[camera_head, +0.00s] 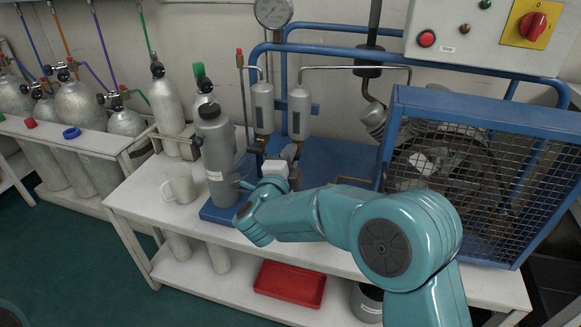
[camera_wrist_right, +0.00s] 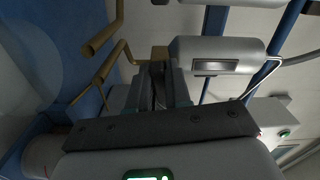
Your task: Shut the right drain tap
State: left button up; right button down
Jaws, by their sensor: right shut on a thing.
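Two grey cylinders hang side by side on the blue frame in the head view, the left one (camera_head: 262,107) and the right one (camera_head: 299,112). My right gripper (camera_head: 287,158) is just below the right cylinder. The right drain tap is hidden behind my gripper in the head view. In the wrist view my right gripper's fingers (camera_wrist_right: 160,88) are close together, shut on the tap, with a brass fitting (camera_wrist_right: 160,53) just beyond the tips. The tap's handle is mostly hidden between the fingers, and I cannot tell its angle. My left gripper is not in view.
A grey bottle (camera_head: 216,158) and a pale mug (camera_head: 180,185) stand left of my right arm. A blue mesh guard (camera_head: 465,180) encloses machinery at the right. A red tray (camera_head: 290,284) lies on the lower shelf. A gauge (camera_head: 273,12) is above.

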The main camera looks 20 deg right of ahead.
jog(key=shift+m+b, duration=0.3)
jog(key=shift+b, duration=0.05)
dwell(0.3)
jog(key=c, duration=1.1)
grip_release()
jog(key=shift+c, duration=0.2)
jog(key=shift+a, duration=0.1)
jog(key=p+v, duration=0.2)
jog(key=v, duration=1.4)
jog(key=shift+p, duration=0.3)
